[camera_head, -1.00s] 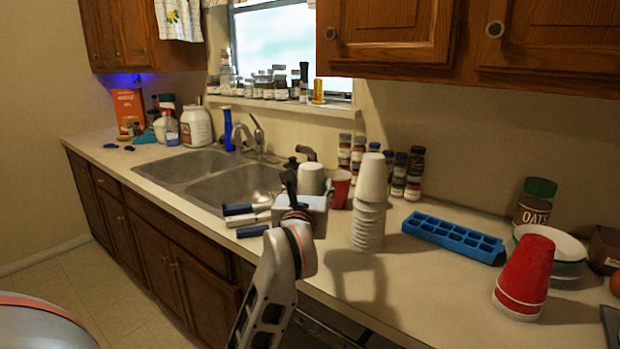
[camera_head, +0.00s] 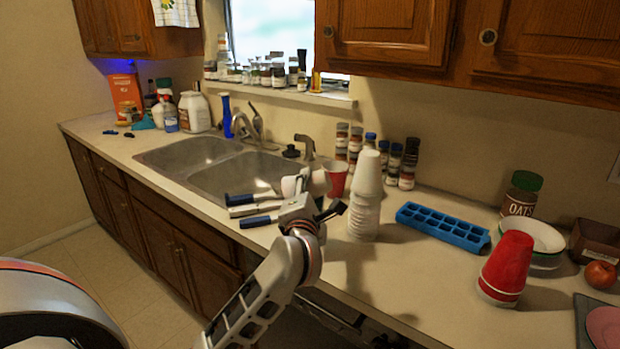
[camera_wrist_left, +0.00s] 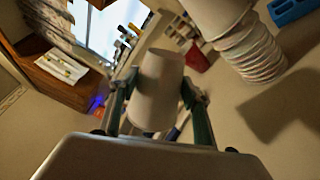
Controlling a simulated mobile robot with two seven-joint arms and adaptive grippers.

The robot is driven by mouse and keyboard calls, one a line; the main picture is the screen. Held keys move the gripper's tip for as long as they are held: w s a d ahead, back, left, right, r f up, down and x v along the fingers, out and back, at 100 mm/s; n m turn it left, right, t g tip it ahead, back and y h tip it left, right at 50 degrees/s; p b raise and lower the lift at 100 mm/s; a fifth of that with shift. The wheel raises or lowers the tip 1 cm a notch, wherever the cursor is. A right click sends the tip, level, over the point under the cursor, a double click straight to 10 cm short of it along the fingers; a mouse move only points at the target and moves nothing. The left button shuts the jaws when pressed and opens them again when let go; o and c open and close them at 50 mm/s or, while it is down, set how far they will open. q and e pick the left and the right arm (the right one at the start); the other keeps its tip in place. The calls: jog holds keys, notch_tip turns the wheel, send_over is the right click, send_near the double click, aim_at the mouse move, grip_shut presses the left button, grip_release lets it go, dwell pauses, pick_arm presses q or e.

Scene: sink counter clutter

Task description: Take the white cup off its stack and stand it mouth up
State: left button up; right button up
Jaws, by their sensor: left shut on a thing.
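The white cup (camera_head: 290,186) is in my left gripper (camera_head: 305,184), above the counter between the sink and the white stack. In the head view the cup looks tipped onto its side and is partly hidden by the gripper. The left wrist view shows the cup (camera_wrist_left: 158,92) between the two fingers (camera_wrist_left: 158,104), its narrow end at the picture's top. The white cup stack (camera_head: 364,212) stands mouth down on the counter, right of the gripper and apart from it. My right gripper is not in view.
A red cup (camera_head: 337,178) and spice jars (camera_head: 391,165) stand behind the stack. A blue ice tray (camera_head: 443,228) and a red cup stack (camera_head: 506,267) are to the right. The sink (camera_head: 235,177) is to the left. Counter in front of the ice tray is clear.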

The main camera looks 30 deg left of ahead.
pick_arm(q)
jog(key=m+p, duration=0.1)
jog(key=m, duration=0.2)
jog(key=shift+m, duration=0.3)
jog(key=shift+f+m+p, duration=0.15)
jog(key=shift+m+p, duration=0.2)
jog(key=shift+m, duration=0.55)
jog(key=m, duration=0.3)
jog(key=shift+f+p, duration=0.2)
jog(key=shift+p, duration=0.15)
jog(key=m, duration=0.3)
jog(key=shift+f, duration=0.15)
jog(key=m, duration=0.4)
jog(key=shift+a+f+m, duration=0.15)
jog(key=shift+m, duration=0.15)
jog(key=m, duration=0.3)
jog(key=shift+s+a, duration=0.1)
jog(key=shift+a, duration=0.05)
jog(key=m, duration=0.4)
jog(key=shift+s+a+f, duration=0.1)
jog(key=shift+a, duration=0.05)
jog(key=shift+f, duration=6.55)
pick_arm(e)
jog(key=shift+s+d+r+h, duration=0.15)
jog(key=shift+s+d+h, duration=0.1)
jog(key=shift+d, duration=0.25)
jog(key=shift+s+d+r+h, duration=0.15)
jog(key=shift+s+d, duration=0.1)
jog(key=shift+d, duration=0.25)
